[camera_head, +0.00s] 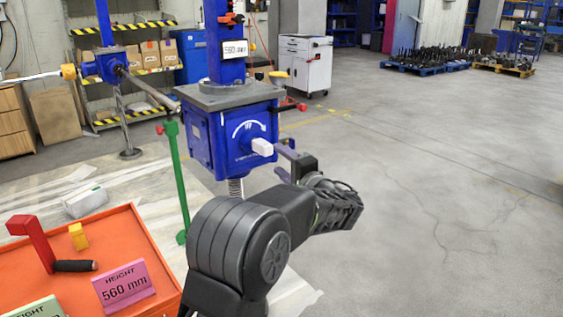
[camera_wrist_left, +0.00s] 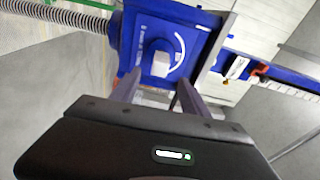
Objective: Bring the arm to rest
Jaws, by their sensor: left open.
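The screw jack's blue gearbox (camera_head: 229,138) stands at the centre of the head view, with a white square shaft end (camera_head: 262,147) on its face under a curved white arrow. My left gripper (camera_head: 283,160) is just right of this shaft end, at the end of my dark arm. In the left wrist view, the gripper (camera_wrist_left: 158,84) has its two fingers apart, pointing at the gearbox (camera_wrist_left: 133,40). The white shaft end (camera_wrist_left: 161,64) shows beyond and between the fingertips, with nothing seen gripped. Contact cannot be told. My right gripper is not in view.
An orange tray (camera_head: 128,238) at lower left holds a red crank (camera_head: 36,243), a yellow block (camera_head: 78,236) and a pink "HEIGHT 560 mm" sign (camera_head: 123,285). A green post (camera_head: 177,178) stands left of my arm. The floor at right is clear.

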